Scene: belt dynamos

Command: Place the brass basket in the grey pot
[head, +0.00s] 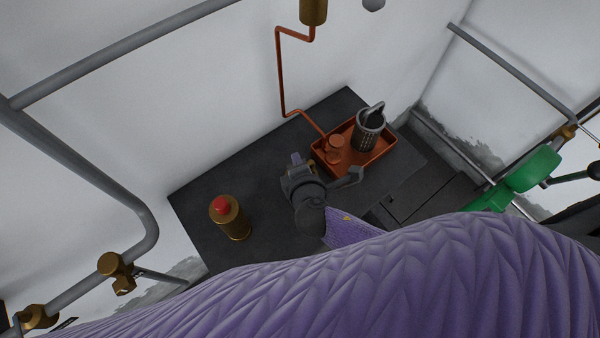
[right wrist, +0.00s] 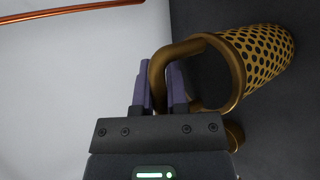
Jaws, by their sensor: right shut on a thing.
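My right gripper (head: 297,159) is over the dark table in the head view. In the right wrist view its purple fingers (right wrist: 160,90) are shut on the curved handle of the brass basket (right wrist: 262,62), a perforated yellow-brass cylinder with a smooth rim. In the head view I cannot make out the basket; the gripper and wrist seem to cover it. A grey perforated cylinder (head: 368,134) with a dark handle stands in the orange tray. I cannot tell a grey pot for sure. My left gripper is not in view.
The orange tray (head: 383,158) also holds a small copper vessel (head: 335,149). A brass canister with a red top (head: 232,219) stands at the table's left. A copper pipe (head: 280,75) runs down the wall behind. The dark table (head: 215,185) is bare at its back left.

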